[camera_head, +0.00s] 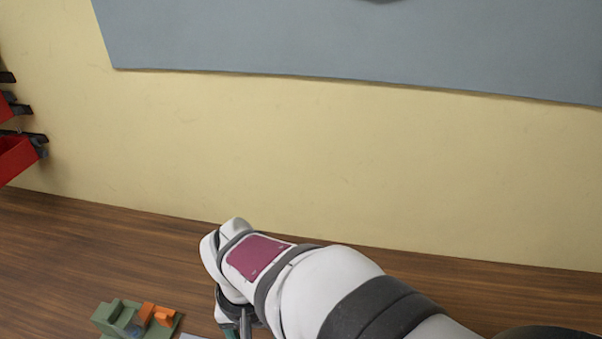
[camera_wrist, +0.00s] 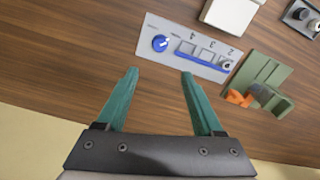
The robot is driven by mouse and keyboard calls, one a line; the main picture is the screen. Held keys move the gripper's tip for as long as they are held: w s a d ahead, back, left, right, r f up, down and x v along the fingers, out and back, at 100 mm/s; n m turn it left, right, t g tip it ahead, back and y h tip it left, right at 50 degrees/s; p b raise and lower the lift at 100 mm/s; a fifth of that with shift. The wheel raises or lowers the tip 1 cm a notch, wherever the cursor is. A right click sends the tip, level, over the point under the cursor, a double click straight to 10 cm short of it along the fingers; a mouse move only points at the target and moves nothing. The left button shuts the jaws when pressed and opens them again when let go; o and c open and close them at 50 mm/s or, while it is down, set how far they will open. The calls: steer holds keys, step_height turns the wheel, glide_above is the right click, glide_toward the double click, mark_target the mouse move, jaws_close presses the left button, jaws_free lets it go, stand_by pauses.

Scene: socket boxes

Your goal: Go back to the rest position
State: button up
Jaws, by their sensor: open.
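My gripper (camera_wrist: 160,92) shows in the wrist view with its two green fingers spread apart and nothing between them. Only a small part of the gripper shows there, at the bottom edge.
A grey panel (camera_wrist: 165,58) with a blue knob and several square sockets lies beyond the fingers. A green fixture (camera_wrist: 262,72) with an orange part (camera_wrist: 238,98) stands right of it; the fixture also shows in the head view (camera_head: 106,316). A white box (camera_wrist: 232,12) is farther off. Red bins (camera_head: 14,156) hang left.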

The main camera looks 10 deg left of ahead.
steer(key=s+d+r+m+y, duration=0.1)
steer(key=s+d+m, duration=0.3)
steer(key=d, duration=0.5)
steer(key=s+d+r+m, duration=0.3)
steer(key=s+d+m, duration=0.1)
steer(key=d, duration=0.5)
steer(key=shift+s+d+r+y, duration=0.25)
steer(key=shift+s+y, duration=0.15)
steer(key=shift+s, duration=0.1)
